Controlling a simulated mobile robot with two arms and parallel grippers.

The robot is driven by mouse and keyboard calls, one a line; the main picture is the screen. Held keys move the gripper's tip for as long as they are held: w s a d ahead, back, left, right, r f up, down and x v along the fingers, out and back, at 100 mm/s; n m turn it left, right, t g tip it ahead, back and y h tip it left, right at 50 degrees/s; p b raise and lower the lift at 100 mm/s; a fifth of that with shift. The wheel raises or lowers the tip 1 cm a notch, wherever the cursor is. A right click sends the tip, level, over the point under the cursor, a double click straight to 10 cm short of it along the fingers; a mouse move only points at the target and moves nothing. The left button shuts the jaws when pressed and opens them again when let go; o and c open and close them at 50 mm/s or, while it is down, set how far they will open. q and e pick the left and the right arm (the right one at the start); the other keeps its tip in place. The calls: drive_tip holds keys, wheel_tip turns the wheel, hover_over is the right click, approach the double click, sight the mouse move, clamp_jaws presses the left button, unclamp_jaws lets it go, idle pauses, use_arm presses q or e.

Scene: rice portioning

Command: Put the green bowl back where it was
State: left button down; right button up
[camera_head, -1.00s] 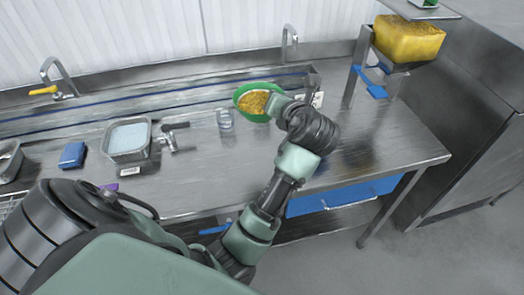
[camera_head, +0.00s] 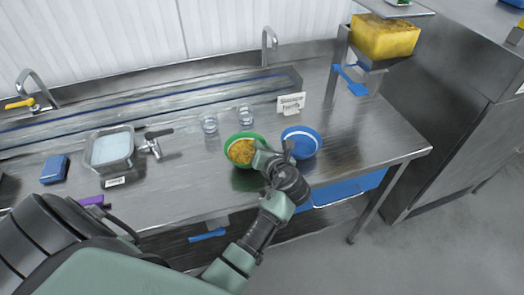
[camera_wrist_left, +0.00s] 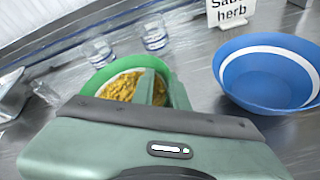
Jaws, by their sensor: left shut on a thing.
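The green bowl (camera_head: 231,153) holds yellow grains and is near the middle of the steel counter in the head view. My left gripper (camera_head: 259,155) is shut on its right rim. In the left wrist view the green bowl (camera_wrist_left: 84,92) shows behind the gripper, and the gripper (camera_wrist_left: 150,88) covers its near side. I cannot tell whether the bowl touches the counter. My right gripper is not in view.
A blue bowl (camera_head: 301,141) with a white band stands close right of my gripper. Two clear glasses (camera_head: 209,124) stand behind the green bowl. A sign (camera_head: 291,104) is at the back. The counter's right end is clear.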

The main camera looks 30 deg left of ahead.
use_arm(q)
wheel_tip(320, 180, down, 2)
drive_tip(key=shift+f, duration=0.1)
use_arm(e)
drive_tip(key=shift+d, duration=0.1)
use_arm(q)
drive_tip(key=c, duration=1.4)
unclamp_jaws()
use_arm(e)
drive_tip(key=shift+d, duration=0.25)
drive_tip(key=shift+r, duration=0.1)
